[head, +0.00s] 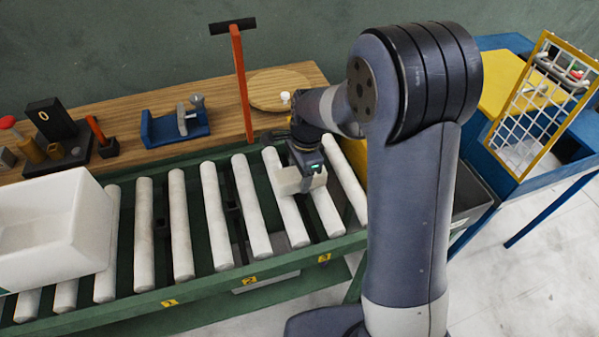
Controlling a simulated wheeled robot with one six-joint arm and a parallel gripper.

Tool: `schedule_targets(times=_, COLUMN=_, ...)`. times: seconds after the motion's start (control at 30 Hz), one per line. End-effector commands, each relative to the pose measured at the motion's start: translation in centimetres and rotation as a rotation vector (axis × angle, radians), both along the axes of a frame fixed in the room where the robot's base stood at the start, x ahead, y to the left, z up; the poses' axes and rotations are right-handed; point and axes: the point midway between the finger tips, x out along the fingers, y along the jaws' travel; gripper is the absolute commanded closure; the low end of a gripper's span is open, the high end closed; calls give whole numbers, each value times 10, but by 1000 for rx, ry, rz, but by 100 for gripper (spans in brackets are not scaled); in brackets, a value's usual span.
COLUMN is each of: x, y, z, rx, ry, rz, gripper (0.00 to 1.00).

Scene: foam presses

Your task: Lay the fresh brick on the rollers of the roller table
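A cream-coloured block, which looks like the fresh brick (289,183), is at the right part of the roller table (205,282), over the white rollers near the third yellow tag. My gripper (306,172) is right at the brick, coming from above and behind it. The gripper's dark body with a small green light covers part of the brick. The fingers are hidden, so I cannot tell whether they are closed on it. I also cannot tell whether the brick touches the rollers or is slightly above them.
A large white bin (55,235) stands on the rollers at the left. A wooden bench (150,112) behind carries a blue fixture (174,128) and an upright orange post (241,85). A blue press with a yellow-framed mesh guard (541,105) is at the right. The middle rollers are clear.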

Motion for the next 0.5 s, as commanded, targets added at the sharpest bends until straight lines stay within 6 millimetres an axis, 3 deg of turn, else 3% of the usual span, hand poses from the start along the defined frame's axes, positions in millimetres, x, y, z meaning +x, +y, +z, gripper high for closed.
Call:
schedule_targets(times=0.2, x=0, y=0, z=0, rx=0, ry=0, rz=0, gripper=27)
schedule_targets(times=0.5, x=0, y=0, z=6, rx=0, ry=-1, rz=0, gripper=27)
